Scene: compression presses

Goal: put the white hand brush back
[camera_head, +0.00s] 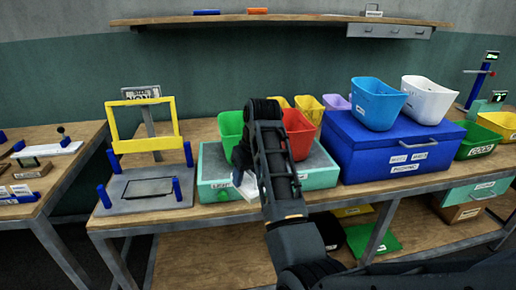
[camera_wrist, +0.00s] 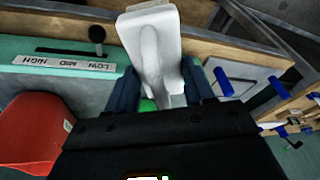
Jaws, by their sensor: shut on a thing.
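The white hand brush (camera_wrist: 152,45) is held between the two blue fingers of my gripper (camera_wrist: 160,88), with its wide end pointing away from the palm. In the head view a small white part of the brush (camera_head: 248,190) shows below my gripper (camera_head: 241,175), in front of the teal press box (camera_head: 213,189). My arm hides much of the brush and the box there. I cannot tell whether the brush touches the box or the table.
A green bin (camera_head: 229,130) and a red bin (camera_head: 299,134) stand on the teal box. The yellow-framed press (camera_head: 143,146) stands to the left, and a large blue box (camera_head: 385,150) with two bins stands to the right. A shelf (camera_head: 270,18) runs above.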

